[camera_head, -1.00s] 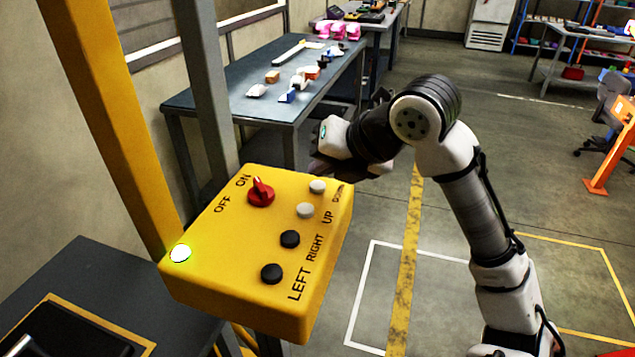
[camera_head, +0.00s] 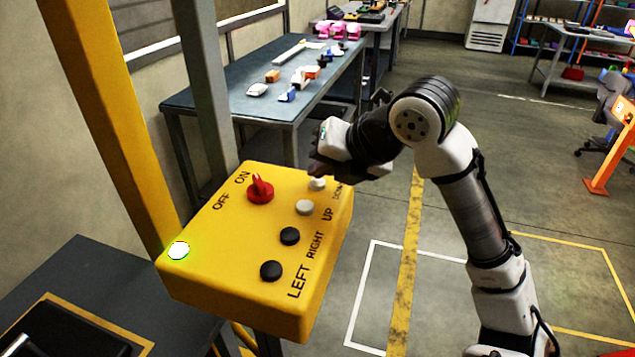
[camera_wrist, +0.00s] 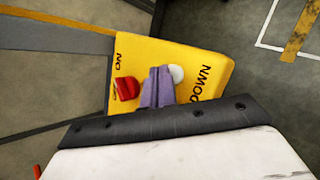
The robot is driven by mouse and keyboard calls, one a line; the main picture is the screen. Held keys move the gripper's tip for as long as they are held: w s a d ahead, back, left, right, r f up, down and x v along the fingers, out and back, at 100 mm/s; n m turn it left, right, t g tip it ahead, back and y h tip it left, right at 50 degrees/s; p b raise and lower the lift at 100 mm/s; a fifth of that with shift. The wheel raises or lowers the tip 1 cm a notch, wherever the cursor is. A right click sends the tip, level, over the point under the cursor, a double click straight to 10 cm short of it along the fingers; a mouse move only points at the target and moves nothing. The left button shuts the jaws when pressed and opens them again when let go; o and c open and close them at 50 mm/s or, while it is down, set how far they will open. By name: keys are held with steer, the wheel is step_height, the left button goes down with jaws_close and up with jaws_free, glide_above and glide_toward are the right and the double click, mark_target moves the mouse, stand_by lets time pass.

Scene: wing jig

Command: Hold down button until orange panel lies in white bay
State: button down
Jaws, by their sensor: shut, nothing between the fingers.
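The yellow control box (camera_head: 225,270) has two black buttons marked LEFT (camera_head: 271,271) and RIGHT (camera_head: 290,236), and two pale ones marked UP (camera_head: 305,207) and DOWN (camera_head: 318,184). My gripper (camera_head: 316,170) is shut and empty, just above the DOWN button. In the wrist view its purple fingers (camera_wrist: 158,72) lie between the red switch (camera_wrist: 127,88) and the DOWN button (camera_wrist: 176,74). I cannot tell if they touch the button. A white-outlined bay (camera_head: 366,292) on the floor is partly hidden behind my arm. I cannot make out an orange panel in the bay.
The red switch points toward ON, and a green-white lamp (camera_head: 178,250) is lit. A yellow post (camera_head: 110,120) and a grey post (camera_head: 205,90) stand behind the box. A blue-topped table (camera_head: 240,100) holds small parts. An orange stand (camera_head: 603,165) is at far right.

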mark_target(322, 184)
steer(key=shift+f+b, duration=0.4)
stand_by(0.6)
stand_by(2.8)
steer(key=shift+r+p, duration=0.6)
steer(key=shift+r, duration=0.3)
steer(key=shift+r, duration=0.1)
steer(key=shift+r+p, duration=1.75)
steer(key=shift+r, duration=0.65)
